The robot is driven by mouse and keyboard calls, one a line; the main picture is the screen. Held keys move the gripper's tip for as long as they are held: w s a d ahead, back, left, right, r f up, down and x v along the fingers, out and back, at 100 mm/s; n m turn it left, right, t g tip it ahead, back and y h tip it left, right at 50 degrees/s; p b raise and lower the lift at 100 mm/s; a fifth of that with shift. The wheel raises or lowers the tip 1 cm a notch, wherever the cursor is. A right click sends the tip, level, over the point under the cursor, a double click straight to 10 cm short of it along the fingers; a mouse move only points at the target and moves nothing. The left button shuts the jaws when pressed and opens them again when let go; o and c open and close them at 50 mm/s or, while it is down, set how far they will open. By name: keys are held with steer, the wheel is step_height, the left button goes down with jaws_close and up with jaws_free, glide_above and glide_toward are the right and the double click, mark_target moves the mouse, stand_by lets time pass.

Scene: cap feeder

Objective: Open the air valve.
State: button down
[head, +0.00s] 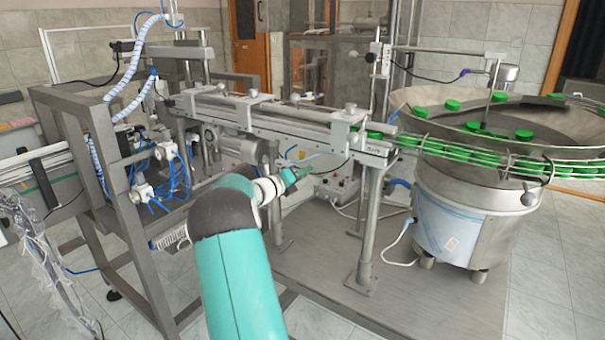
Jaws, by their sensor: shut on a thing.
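My arm reaches up from the bottom centre in the head view, and my gripper (294,174) is at its far end, below the conveyor rail. The gripper is shut on a small part beside a thin blue air line (312,156). This part seems to be the air valve. It is mostly hidden by the fingers and too small to make out, so I cannot tell which way its handle is turned.
The conveyor rail (290,126) runs just above my gripper. A white control box (338,183) sits behind it on the right. A steel leg (371,225) and the round cap feeder (455,215) stand to the right. A steel frame (100,175) with blue hoses is on the left.

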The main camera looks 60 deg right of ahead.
steer(key=w+d+f+m+t+y, duration=0.1)
steer(key=w+f+m+t, duration=0.2)
steer(key=m, duration=1.1)
steer(key=shift+w+f+t, duration=0.3)
steer(key=shift+w+f, duration=1)
steer(key=shift+w, duration=0.4)
steer(key=shift+m, duration=0.3)
steer(key=c, duration=1.1)
jaws_free()
steer(key=shift+a, duration=0.1)
steer(key=v, duration=1.3)
steer(key=shift+a+r, duration=0.2)
steer(key=shift+a, duration=0.05)
